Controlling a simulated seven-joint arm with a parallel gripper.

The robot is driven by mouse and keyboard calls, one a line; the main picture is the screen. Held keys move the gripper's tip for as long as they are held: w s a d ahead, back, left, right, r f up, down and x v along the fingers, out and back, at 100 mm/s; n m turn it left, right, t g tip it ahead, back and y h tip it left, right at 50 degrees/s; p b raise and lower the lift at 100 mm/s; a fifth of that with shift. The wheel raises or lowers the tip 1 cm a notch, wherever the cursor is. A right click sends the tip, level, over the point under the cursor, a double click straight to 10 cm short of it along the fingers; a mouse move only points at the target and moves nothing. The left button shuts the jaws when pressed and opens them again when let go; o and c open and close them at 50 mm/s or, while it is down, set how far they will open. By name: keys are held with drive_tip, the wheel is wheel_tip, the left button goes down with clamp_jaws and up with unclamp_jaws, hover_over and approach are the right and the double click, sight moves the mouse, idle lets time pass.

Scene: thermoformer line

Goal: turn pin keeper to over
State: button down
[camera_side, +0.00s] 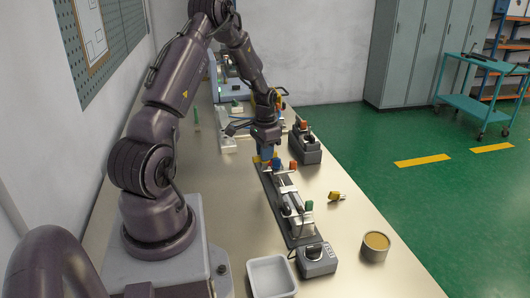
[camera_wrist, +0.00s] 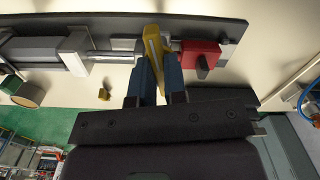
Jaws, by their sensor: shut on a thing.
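A long dark fixture (camera_side: 290,215) lies on the bench, with a light metal slide and bar along it. In the wrist view its dark base plate (camera_wrist: 215,30) runs across the top. A yellow upright piece, which looks like the pin keeper (camera_wrist: 152,42), stands at the bar beside a red block (camera_wrist: 201,54). My gripper (camera_wrist: 158,65) has blue fingers shut on the yellow piece, one on each side. In the side view my gripper (camera_side: 267,158) is at the far end of the fixture, and its grip is partly hidden there.
A yellow part (camera_side: 336,196) lies to the right. Another grey unit (camera_side: 304,146) stands close behind.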

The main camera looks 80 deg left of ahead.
drive_tip(key=shift+m, duration=1.1)
drive_tip(key=c, duration=1.2)
unclamp_jaws()
drive_tip(key=shift+o, duration=0.2)
drive_tip(key=shift+r, duration=0.1)
wheel_tip(320, 180, up, 13)
